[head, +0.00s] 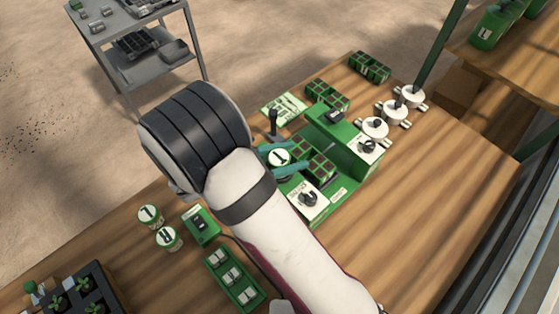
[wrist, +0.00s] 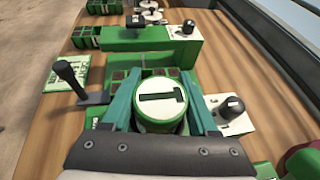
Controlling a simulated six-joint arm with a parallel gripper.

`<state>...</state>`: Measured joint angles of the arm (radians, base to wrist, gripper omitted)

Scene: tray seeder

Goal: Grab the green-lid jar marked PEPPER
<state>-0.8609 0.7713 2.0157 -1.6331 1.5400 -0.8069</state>
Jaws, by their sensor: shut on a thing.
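My gripper (head: 281,158) is over the green seeder machine, with its two teal fingers on either side of a round jar (head: 278,157). In the wrist view my gripper (wrist: 161,100) is shut on this jar (wrist: 160,108), which has a green rim and a white lid top with a dark bar mark. I cannot read the word PEPPER on it. Two similar jars, one (head: 150,215) behind the other (head: 168,238), stand on the wooden table at lower left. Their labels are too small to read. The held jar's lower part is hidden.
The green seeder (head: 345,143) with knobs and a black lever (wrist: 70,75) surrounds the gripper. White-topped dispensers (head: 375,128) stand at the right. A green switch box (head: 201,226) and a seedling tray (head: 95,290) are at lower left. The table's right side is clear.

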